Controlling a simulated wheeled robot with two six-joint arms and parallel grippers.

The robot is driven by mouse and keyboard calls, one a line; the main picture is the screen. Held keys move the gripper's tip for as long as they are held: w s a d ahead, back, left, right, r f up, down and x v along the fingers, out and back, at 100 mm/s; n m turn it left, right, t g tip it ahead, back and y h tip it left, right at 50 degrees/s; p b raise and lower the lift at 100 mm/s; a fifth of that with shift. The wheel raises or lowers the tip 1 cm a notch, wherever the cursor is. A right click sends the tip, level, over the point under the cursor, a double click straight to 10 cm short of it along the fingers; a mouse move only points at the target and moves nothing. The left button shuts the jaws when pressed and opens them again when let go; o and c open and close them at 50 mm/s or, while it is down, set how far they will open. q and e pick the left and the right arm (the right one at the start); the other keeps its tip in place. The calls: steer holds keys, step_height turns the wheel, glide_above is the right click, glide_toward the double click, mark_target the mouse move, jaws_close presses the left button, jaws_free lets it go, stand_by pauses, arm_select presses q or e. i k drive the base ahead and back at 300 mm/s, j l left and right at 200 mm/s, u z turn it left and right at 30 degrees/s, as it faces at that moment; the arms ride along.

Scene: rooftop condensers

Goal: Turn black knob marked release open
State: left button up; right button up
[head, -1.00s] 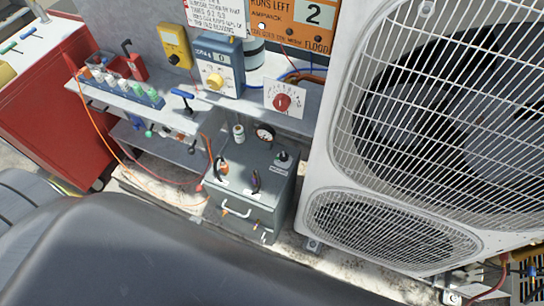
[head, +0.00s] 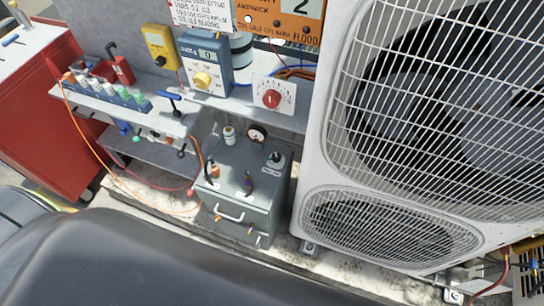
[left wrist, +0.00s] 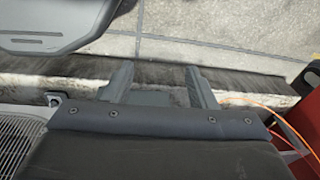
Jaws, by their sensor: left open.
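A small black knob (head: 275,157) stands on a pale label on top of the grey cabinet (head: 232,212), near its back right corner. The label's writing is too small to read. My left gripper (left wrist: 158,86) shows only in the left wrist view, its two fingers apart with nothing between them. Pale ground and a dark edge lie beyond the fingers, and the knob is not in that view. My right gripper is in neither view.
A round gauge (head: 257,133) and a small white canister (head: 229,135) stand by the knob. A red dial (head: 271,98) is behind on the shelf. The large white condenser (head: 318,150) rises close on the right. Orange leads (head: 105,165) hang at left.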

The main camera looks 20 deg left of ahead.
mark_target(277, 158)
steer(key=k+l, duration=0.1)
steer(key=l, duration=0.3)
steer(key=k+l, duration=0.1)
steer(key=l, duration=0.3)
steer(key=k+l, duration=0.1)
steer(key=l, duration=0.35)
steer(key=k+l+u, duration=0.1)
steer(key=l, duration=0.3)
